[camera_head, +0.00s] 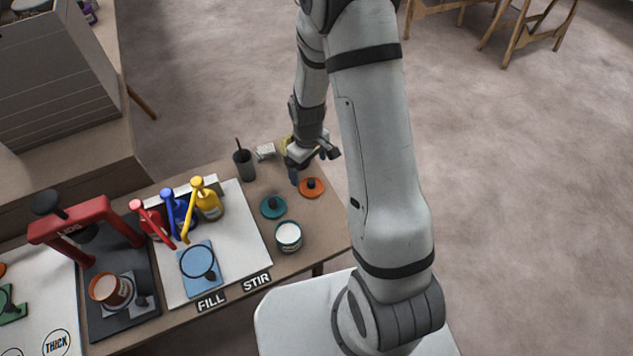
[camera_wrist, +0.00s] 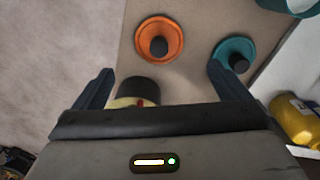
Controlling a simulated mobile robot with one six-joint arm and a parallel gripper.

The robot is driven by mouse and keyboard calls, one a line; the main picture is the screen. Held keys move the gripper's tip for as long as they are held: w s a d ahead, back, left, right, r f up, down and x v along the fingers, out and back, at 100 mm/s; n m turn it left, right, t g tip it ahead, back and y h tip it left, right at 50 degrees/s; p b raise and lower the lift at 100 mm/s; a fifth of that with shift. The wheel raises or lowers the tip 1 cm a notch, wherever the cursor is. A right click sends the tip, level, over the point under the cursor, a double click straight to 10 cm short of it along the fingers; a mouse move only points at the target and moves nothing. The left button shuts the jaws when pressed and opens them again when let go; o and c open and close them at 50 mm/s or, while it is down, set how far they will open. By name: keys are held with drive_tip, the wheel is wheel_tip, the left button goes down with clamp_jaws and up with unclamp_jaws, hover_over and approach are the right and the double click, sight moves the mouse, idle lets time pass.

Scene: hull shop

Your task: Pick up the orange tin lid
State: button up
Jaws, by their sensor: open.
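The orange tin lid (camera_head: 312,188) is a round disc with a black knob, lying flat near the right end of the bench. In the wrist view the orange lid (camera_wrist: 146,45) is above and between the finger lines, apart from the fingers. My gripper (camera_head: 315,160) is just behind the lid, above the bench's far edge. In the wrist view my gripper (camera_wrist: 165,85) has its two fingers spread wide with nothing held. A yellowish round thing with a dark top (camera_wrist: 138,92) shows between the fingers, partly hidden by the gripper body.
A teal lid (camera_head: 273,207) lies left of the orange one, with an open teal tin (camera_head: 288,236) in front. A dark cup (camera_head: 244,164) stands at the back. Red, blue and yellow (camera_head: 208,202) pump bottles stand left on a white board. The bench's right edge is close.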

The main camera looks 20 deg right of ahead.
sight(311, 180)
drive_tip(key=f, duration=0.7)
drive_tip(key=shift+d+f, duration=0.2)
drive_tip(key=shift+f, duration=0.1)
drive_tip(key=c, duration=1)
